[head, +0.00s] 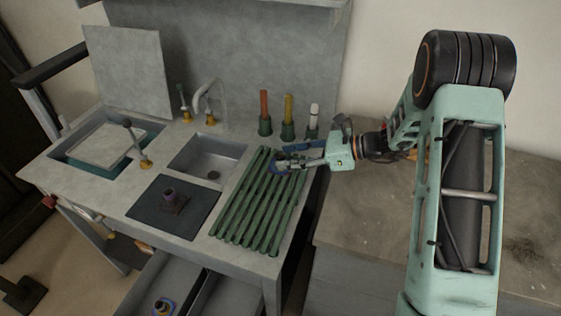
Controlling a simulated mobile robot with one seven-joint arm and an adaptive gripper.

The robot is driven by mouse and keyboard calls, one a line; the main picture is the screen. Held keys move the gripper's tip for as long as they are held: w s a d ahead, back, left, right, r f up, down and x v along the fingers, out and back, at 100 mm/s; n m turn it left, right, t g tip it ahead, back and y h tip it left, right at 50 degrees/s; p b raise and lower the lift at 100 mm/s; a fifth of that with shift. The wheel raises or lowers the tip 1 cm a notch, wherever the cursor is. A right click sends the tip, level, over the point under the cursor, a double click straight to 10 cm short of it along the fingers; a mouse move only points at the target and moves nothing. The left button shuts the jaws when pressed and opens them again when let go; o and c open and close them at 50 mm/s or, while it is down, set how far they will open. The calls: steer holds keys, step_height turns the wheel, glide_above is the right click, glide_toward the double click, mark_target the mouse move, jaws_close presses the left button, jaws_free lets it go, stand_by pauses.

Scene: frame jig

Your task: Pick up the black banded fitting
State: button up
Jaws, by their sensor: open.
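My gripper (279,162) is open, low over the far end of the green slatted rack (245,220), reaching in from the right. A small dark shape shows at its fingertips, partly hidden by the fingers. I cannot tell whether it is the black banded fitting or whether it is touched. A dark, roundish fitting on a base (172,201) stands on the black mat (145,213), left of the rack. Another dark piece with blue and yellow parts (163,306) lies in the open drawer at the bottom. No band is clear on either.
Orange (264,106), yellow (288,110) and white-topped (313,115) posts in green holders stand close behind my gripper. A small sink (207,158) with a curved tap (205,92) lies to the left. An open basin (75,150) is further left. A bare worktop (370,235) is at right.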

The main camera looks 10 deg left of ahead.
steer(key=shift+x, duration=1.45)
steer(key=shift+c, duration=0.7)
jaws_close()
